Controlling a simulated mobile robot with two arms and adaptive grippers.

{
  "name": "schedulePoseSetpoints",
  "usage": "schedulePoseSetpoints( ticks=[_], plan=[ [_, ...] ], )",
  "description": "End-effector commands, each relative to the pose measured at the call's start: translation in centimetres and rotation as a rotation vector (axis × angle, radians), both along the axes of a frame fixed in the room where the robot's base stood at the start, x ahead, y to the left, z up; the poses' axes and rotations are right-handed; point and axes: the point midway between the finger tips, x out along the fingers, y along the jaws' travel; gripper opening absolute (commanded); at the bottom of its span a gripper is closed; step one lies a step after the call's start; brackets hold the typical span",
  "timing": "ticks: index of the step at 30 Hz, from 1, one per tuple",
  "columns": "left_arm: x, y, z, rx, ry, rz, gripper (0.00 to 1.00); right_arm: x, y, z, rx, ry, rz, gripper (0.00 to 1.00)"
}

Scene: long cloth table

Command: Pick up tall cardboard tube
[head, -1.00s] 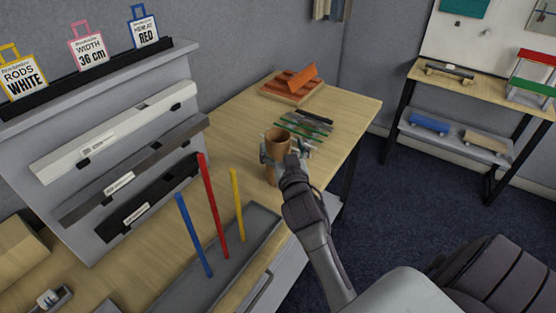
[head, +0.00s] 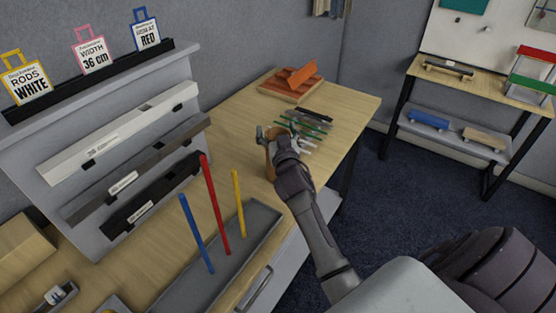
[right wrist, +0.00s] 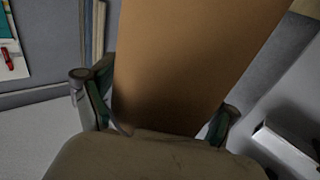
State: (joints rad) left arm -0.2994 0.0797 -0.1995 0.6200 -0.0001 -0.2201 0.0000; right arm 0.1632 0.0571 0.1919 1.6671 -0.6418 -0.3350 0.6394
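The tall cardboard tube (head: 270,157) is brown and stands at the table's right part, mostly hidden behind my right gripper in the head view. In the right wrist view the tube (right wrist: 190,60) fills the middle of the picture, its ends out of sight. My right gripper (head: 279,133) is at the tube's upper part. In the wrist view its two fingers (right wrist: 158,105) lean outward on either side of the tube, and look open around it. Contact is hard to tell. My left gripper is not in view.
Blue, red and yellow rods (head: 212,205) stand upright in a grey tray (head: 262,222) left of my right arm. Pens or thin tools (head: 312,122) lie beyond the tube, with an orange tray (head: 290,88) at the back.

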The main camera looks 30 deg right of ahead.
Motion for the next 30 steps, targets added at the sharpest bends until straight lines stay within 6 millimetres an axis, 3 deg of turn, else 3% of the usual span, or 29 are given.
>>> schedulePoseSetpoints(
  ticks=[1, 8, 24, 30],
  plan=[
    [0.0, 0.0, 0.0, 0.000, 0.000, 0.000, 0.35, 0.0, 0.0, 0.0, 0.000, 0.000, 0.000, 0.74],
    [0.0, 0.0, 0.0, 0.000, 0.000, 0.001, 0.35, 0.0, 0.0, 0.0, 0.000, 0.001, 0.000, 0.36],
    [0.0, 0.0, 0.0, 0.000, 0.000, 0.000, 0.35, 0.0, 0.0, 0.0, -0.001, 0.001, -0.001, 0.33],
    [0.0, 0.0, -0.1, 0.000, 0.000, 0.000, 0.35, 0.0, 0.0, 1.3, -0.002, -0.002, -0.001, 0.33]
  ],
)
